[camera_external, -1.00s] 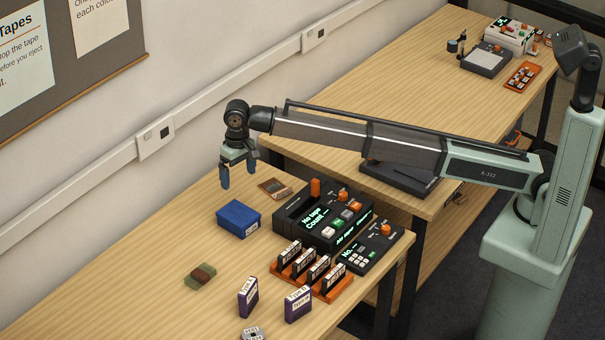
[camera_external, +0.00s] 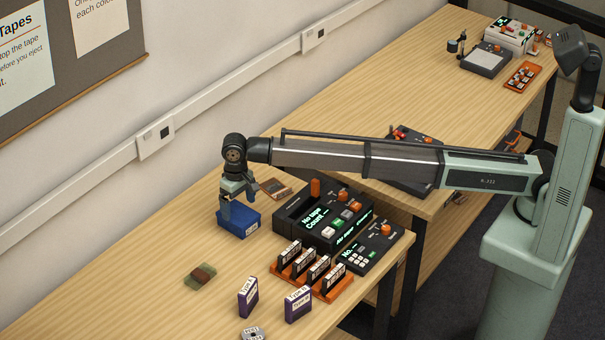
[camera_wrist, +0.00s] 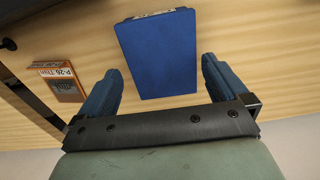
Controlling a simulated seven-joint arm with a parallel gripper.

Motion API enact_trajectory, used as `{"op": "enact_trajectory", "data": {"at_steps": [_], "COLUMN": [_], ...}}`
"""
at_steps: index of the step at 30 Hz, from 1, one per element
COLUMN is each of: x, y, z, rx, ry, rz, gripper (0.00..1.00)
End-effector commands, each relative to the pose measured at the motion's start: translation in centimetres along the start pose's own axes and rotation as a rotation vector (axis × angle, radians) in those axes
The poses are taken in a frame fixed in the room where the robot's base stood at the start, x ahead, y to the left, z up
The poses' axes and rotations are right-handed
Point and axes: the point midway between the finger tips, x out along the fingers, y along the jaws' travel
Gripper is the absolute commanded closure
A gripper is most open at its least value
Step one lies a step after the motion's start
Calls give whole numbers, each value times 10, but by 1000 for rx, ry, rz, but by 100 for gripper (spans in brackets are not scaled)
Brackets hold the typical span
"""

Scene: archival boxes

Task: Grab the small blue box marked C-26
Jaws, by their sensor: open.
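The small blue box (camera_external: 243,224) lies on the near wooden table, left of the black tape machine. A pale label shows on its front side, too small to read. In the wrist view the blue box (camera_wrist: 158,55) lies flat, ahead of and between my finger lines. My gripper (camera_external: 238,208) is just above and at the back of the box in the external view. It is open, and its two blue fingers (camera_wrist: 162,90) are spread wider than the box, with nothing held. I cannot tell whether a finger touches the box.
A brown flat card or case (camera_external: 275,188) lies behind the box; its label in the wrist view (camera_wrist: 58,82) seems to read P-26. The black machine (camera_external: 322,215) stands close on the right. Purple tapes (camera_external: 248,297) stand nearer. Table to the left is mostly clear.

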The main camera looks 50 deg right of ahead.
Motion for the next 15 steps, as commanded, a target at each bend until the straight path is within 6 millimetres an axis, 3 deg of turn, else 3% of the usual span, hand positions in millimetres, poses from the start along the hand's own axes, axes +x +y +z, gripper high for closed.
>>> {"op": "enact_trajectory", "data": {"at_steps": [15], "x": [51], "y": [-2], "z": [-2], "rx": [0], "ry": [-1], "rz": [0], "gripper": [0]}}
